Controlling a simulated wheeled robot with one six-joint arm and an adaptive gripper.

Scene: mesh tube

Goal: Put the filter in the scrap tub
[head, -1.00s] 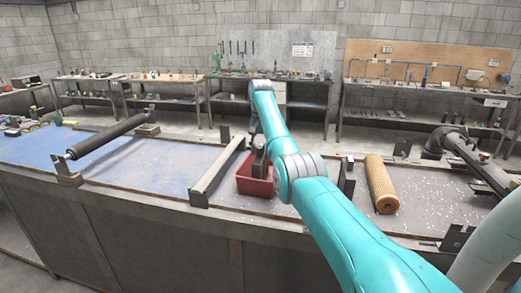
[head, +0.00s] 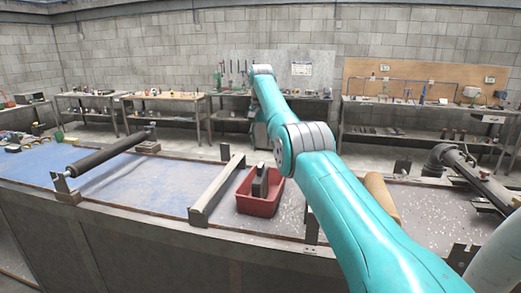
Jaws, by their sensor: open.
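The filter, a tan perforated cylinder (head: 383,190), lies on the bench right of my arm. My arm's teal link hides its near left part. The scrap tub, a red open-topped box (head: 256,206), stands on the bench left of the arm. A dark grey block-like thing (head: 261,182) shows inside the tub; I cannot tell exactly what it is. My forearm reaches up and away behind the tub. My gripper does not show in this view.
A grey raised bar (head: 217,190) crosses the bench just left of the tub. A dark roller (head: 105,150) sits on brackets farther left, with clear blue bench surface between. Dark pipework (head: 462,163) stands at the right. Cluttered worktables (head: 165,97) line the back wall.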

